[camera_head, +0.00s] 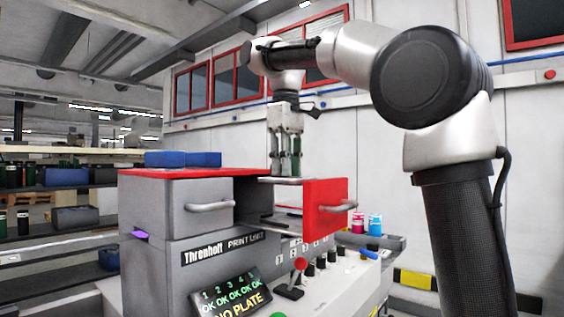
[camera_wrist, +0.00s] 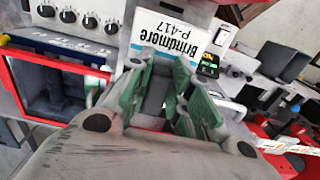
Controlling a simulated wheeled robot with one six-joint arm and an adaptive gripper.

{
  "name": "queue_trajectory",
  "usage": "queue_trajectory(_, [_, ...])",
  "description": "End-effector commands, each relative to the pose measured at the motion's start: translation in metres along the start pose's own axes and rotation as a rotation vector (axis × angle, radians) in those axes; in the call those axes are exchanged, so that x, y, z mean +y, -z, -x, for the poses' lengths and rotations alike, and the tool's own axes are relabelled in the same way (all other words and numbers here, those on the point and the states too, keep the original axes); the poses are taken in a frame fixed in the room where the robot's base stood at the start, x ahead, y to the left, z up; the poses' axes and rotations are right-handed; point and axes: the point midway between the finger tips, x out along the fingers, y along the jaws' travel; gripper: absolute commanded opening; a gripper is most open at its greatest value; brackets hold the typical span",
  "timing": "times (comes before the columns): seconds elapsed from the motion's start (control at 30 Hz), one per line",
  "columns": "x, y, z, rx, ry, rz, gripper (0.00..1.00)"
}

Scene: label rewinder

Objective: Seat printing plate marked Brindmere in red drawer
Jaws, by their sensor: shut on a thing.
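The printing plate carries a white and blue label (camera_wrist: 168,38) reading "Brindmere P-417" in the wrist view. My gripper (camera_head: 284,172) points down and is shut on the plate (camera_head: 280,180), which shows as a thin grey edge at its fingertips. In the wrist view the green finger pads of my gripper (camera_wrist: 158,98) close around a grey part below the label. The red drawer (camera_head: 325,207) is pulled out of the machine. The plate is held above the drawer opening, to the left of its red front. The drawer's inside is mostly hidden in the head view.
A grey drawer (camera_head: 190,207) beside the red one is shut. A control panel with a red-knobbed lever (camera_head: 299,265) and several black knobs stands below. Pink and blue bottles (camera_head: 366,223) stand to the right.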

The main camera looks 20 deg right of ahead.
Motion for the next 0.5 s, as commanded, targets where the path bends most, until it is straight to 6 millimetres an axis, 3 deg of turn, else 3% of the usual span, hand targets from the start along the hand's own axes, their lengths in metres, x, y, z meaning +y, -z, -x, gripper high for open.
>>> queue_trajectory(0.5, [0.001,0.0,-0.056,0.0,0.0,-0.002,0.0])
